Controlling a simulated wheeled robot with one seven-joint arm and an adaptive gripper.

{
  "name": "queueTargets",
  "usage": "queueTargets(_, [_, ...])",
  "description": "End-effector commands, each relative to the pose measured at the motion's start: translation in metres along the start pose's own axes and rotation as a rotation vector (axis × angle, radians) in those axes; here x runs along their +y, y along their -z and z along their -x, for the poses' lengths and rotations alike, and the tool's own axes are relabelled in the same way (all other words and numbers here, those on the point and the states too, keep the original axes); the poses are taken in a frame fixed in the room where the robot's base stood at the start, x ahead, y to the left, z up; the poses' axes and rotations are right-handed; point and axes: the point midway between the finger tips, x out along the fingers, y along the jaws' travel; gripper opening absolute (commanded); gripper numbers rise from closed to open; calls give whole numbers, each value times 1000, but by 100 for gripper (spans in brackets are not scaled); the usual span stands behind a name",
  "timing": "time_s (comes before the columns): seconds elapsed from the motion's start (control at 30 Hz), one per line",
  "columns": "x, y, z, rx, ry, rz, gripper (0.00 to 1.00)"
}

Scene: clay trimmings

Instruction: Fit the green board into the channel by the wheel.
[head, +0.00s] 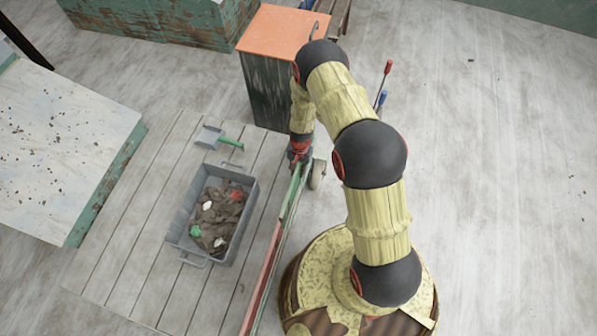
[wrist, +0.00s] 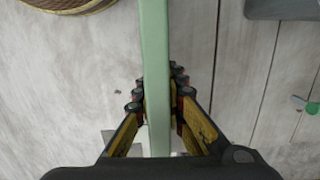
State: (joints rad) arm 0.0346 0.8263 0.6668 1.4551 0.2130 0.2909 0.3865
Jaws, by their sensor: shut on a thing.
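The light green board (wrist: 155,40) runs up the middle of the wrist view, seen along its narrow edge. My gripper (wrist: 158,90) has a finger on each side and is shut on it. In the head view the green board (head: 292,192) is a thin strip beside the plank platform (head: 125,215), below my gripper (head: 299,155). A long red panel (head: 261,285) lines the platform's right edge nearer to me. The channel cannot be made out, nor whether the board's lower edge sits in it.
A grey tub (head: 172,236) with clay scraps stands on the platform. An orange-topped cabinet (head: 281,32) stands close behind my gripper. A pale slab (head: 60,150) is at left. The floor (head: 500,160) at right is mostly clear.

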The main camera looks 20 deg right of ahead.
Motion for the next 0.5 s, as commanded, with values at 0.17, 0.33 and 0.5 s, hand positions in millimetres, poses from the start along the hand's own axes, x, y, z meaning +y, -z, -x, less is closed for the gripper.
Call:
queueTargets(0.17, [0, 1, -4, 1, 1, 0, 0])
queueTargets(0.33, [0, 1, -8, 1, 1, 0, 0])
queueTargets(0.5, [0, 2, -11, 1, 1, 0, 0])
